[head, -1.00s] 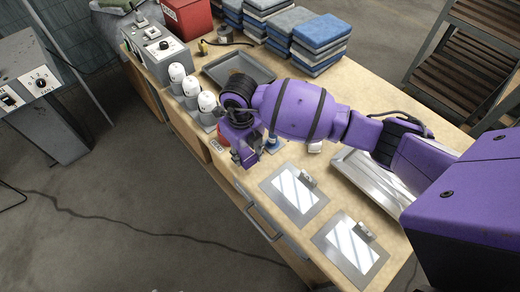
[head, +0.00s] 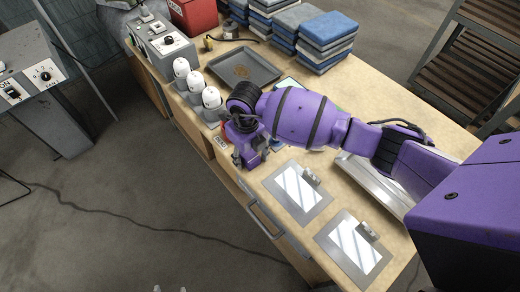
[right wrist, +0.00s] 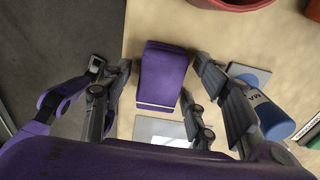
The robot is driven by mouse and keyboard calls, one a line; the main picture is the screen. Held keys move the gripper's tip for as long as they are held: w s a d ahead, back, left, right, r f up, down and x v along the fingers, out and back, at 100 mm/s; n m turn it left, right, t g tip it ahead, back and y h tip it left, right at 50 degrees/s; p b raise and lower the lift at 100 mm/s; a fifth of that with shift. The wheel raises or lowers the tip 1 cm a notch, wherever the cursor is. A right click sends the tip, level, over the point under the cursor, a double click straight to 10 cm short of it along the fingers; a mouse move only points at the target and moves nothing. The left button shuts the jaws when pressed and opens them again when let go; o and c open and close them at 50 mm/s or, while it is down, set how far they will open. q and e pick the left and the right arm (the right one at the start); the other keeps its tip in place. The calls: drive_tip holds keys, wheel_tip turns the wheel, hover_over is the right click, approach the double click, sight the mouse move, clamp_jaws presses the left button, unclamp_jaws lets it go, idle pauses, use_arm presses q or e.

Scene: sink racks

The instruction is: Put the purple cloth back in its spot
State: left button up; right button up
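The purple cloth (right wrist: 162,75) is a folded block lying on the wooden bench top in the right wrist view. My right gripper (right wrist: 165,95) is open, with its fingers spread to either side of the cloth and gaps showing between. In the head view my right gripper (head: 250,160) points down near the bench's front edge; the cloth cannot be told apart there from my purple arm parts. Two small pale tips at the bottom edge of the head view may belong to my left gripper (head: 170,289); too little of it shows to tell its state.
A blue cylinder (right wrist: 272,115) stands close by my right fingers. White-capped containers (head: 211,97), a dark tray (head: 243,70) and folded cloth stacks (head: 327,40) stand farther back. Two grey plates with shiny panels (head: 297,192) lie in front. A red container (right wrist: 240,3) is beyond the cloth.

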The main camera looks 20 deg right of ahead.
sight(248, 154)
drive_tip(key=shift+w+r, duration=0.1)
drive_tip(key=shift+r, duration=0.05)
drive_tip(key=shift+r, duration=0.35)
wheel_tip(248, 154, up, 12)
drive_tip(key=shift+f+p, duration=0.2)
drive_tip(key=shift+p, duration=0.15)
drive_tip(key=shift+f, duration=0.1)
